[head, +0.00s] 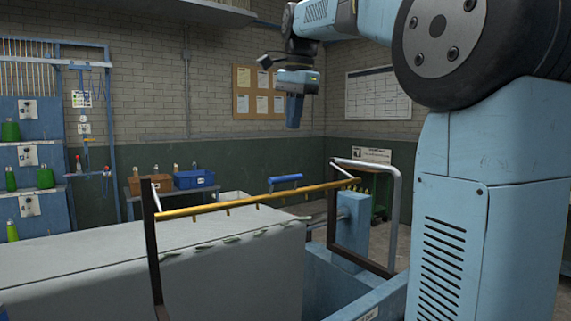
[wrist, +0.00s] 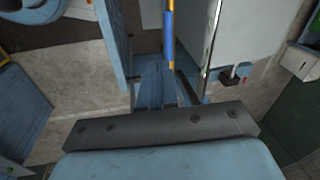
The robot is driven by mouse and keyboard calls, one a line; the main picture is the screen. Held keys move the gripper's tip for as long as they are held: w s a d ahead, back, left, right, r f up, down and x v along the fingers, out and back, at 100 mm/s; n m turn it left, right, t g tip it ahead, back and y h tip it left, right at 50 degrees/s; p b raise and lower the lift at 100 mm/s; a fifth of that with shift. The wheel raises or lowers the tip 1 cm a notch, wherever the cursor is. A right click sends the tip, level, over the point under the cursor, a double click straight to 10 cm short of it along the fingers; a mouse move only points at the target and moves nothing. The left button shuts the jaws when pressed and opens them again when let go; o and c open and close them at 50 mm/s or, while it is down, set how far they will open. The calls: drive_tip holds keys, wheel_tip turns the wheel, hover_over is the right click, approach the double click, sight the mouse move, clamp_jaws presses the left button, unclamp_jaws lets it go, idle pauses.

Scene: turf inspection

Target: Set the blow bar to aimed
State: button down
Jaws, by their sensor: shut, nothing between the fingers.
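The blow bar (head: 238,200) is a long yellow pipe with several small nozzles along its underside. It spans two upright dark side frames above a grey-covered surface. A blue grip (head: 286,178) sits just above the bar, right of its middle. My gripper (head: 294,122) is shut and empty, pointing down in the air above the bar and its blue grip, apart from both. In the wrist view, my gripper (wrist: 157,78) partly covers the end of a yellow and blue strip, which looks like the bar (wrist: 169,48). I cannot read which setting the bar is at.
A silver tube hoop (head: 394,205) rises at the bar's right end. The grey-covered bed (head: 130,265) fills the lower left. A bench with a blue bin (head: 194,179) and a rack of green bottles (head: 45,178) stand behind. The air around my gripper is clear.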

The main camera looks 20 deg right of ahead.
sight(286, 177)
drive_tip(key=shift+w+r+m, duration=0.7)
drive_tip(key=shift+w+r, duration=0.2)
drive_tip(key=shift+w, duration=0.25)
drive_tip(key=f, duration=0.4)
drive_tip(key=w+f, duration=0.1)
drive_tip(key=f, duration=0.4)
drive_tip(key=w+f, duration=0.1)
drive_tip(key=f, duration=0.4)
drive_tip(key=shift+a, duration=0.35)
drive_tip(key=shift+d+r, duration=0.1)
drive_tip(key=shift+d, duration=0.05)
